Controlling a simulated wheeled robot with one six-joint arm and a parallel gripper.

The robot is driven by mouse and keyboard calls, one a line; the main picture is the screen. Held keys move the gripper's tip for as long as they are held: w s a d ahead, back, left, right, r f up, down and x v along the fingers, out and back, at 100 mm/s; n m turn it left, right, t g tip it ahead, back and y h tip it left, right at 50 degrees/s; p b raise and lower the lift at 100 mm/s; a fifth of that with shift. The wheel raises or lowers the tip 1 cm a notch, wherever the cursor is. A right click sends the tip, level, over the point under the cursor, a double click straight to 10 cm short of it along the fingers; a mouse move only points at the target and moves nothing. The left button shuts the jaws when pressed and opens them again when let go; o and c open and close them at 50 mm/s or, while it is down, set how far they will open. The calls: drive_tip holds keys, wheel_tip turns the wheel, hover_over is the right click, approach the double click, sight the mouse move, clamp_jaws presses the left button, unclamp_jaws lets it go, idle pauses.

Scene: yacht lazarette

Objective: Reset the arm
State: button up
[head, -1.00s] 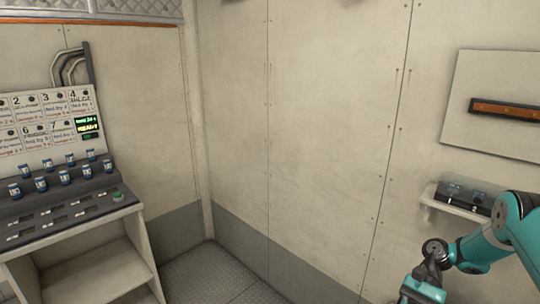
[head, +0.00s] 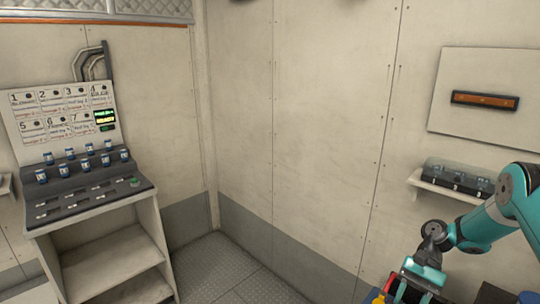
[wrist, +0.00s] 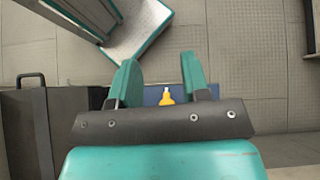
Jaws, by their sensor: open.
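My teal arm reaches in from the right edge of the head view. My gripper (head: 420,278) points downward at the lower right there, partly cut off by the bottom edge. In the wrist view my gripper (wrist: 161,82) has its two teal fingers spread apart, with nothing held between them. A yellow item with a white tip (wrist: 166,96) shows beyond the gap between the fingers, on a blue surface. I cannot tell how far below the fingers it is.
A console (head: 90,203) with blue-capped knobs, a green button and a numbered label board (head: 62,112) stands at left. A small wall shelf (head: 440,188) holds a dark clear-lidded box (head: 459,178) close to my arm. A dark handled case (wrist: 27,125) shows in the wrist view. Floor (head: 225,265) is clear.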

drive_tip(key=s+a+r+n+t+h+b, duration=0.1)
drive_tip(key=s+a+r+n+t+b, duration=0.2)
drive_tip(key=a+r, duration=0.45)
drive_tip(key=s+a+r+n+h+b, duration=0.25)
drive_tip(key=a+r+n, duration=0.3)
drive_tip(key=r, duration=0.35)
drive_tip(key=s+a+r+n+t+b, duration=0.1)
drive_tip(key=s+a+n+t, duration=0.1)
drive_tip(key=s, duration=0.6)
drive_tip(key=s+a+r+n+t+b, duration=0.1)
drive_tip(key=s+a+n+t+b, duration=0.1)
drive_tip(key=s, duration=0.7)
drive_tip(key=shift+a+n, duration=0.45)
drive_tip(key=shift+n, duration=0.7)
drive_tip(key=shift+r, duration=0.1)
